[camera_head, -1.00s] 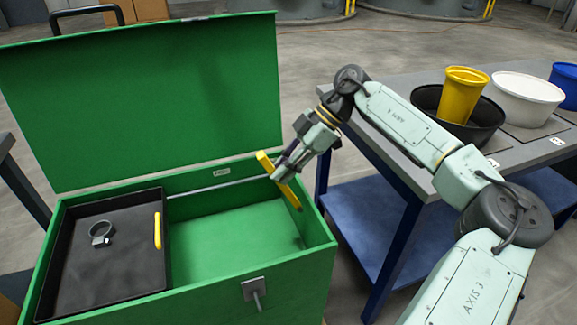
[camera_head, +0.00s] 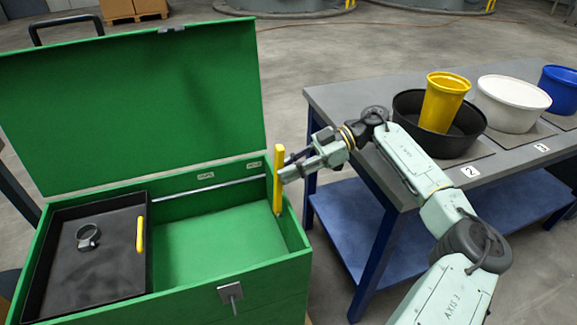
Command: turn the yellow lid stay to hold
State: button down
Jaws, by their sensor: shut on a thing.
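The yellow lid stay (camera_head: 278,190) is a flat bar at the right end of the green chest (camera_head: 205,285). It stands nearly upright, its top above the chest's rim and its lower end inside the right wall. My gripper (camera_head: 285,173) reaches it from the right and is shut on its middle part. The green lid (camera_head: 130,110) stands open at the back. Two small labels show on the back inside wall, one (camera_head: 205,176) further left and one (camera_head: 254,163) near the stay; their print is too small to read surely.
A black tray (camera_head: 110,270) with a yellow handle (camera_head: 140,234) and a ring clamp (camera_head: 88,237) fills the chest's left part. A grey bench (camera_head: 345,100) at the right bears a black basin (camera_head: 465,140), yellow bucket (camera_head: 443,103), white tub (camera_head: 513,103) and blue bucket (camera_head: 560,90).

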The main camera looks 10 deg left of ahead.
dwell(0.3)
jog(key=c, duration=1.4)
grip_release()
jog(key=shift+d, duration=0.1)
jog(key=shift+c, duration=0.2)
notch_tip(320, 180, up, 10)
